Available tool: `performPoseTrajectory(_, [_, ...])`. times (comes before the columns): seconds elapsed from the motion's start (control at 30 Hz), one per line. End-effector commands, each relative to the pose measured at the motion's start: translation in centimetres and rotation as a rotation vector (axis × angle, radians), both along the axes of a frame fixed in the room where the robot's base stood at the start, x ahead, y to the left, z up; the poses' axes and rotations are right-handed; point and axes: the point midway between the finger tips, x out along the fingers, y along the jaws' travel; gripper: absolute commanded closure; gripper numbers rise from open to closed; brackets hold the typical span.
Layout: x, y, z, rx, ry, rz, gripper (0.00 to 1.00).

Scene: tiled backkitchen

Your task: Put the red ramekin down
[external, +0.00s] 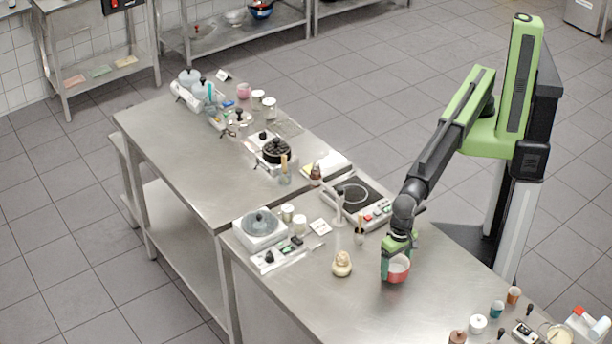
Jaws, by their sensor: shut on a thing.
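The red ramekin (399,273) is at my gripper (396,262), over the near steel table (330,300). Its outside is red and its inside looks pale. My gripper is shut on the ramekin, with the green gripper body partly covering its left side. I cannot tell whether the ramekin's base touches the table top or is slightly above it.
A beige knobbly item (341,264) stands just left of my gripper. Cups (497,309) and jars (478,324) crowd the lower right. Bare steel lies in front of the ramekin.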

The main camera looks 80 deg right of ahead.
Motion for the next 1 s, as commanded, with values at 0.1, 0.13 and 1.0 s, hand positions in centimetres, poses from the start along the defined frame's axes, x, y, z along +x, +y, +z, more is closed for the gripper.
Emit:
performPoseTrajectory(0.1, [0.0,0.0,-2.3,0.001,0.001,0.000,0.70])
performPoseTrajectory(0.13, [0.0,0.0,-2.3,0.001,0.001,0.000,0.70])
performPoseTrajectory(1.0, [0.0,0.0,-1.2,0.000,0.000,0.000,0.00])
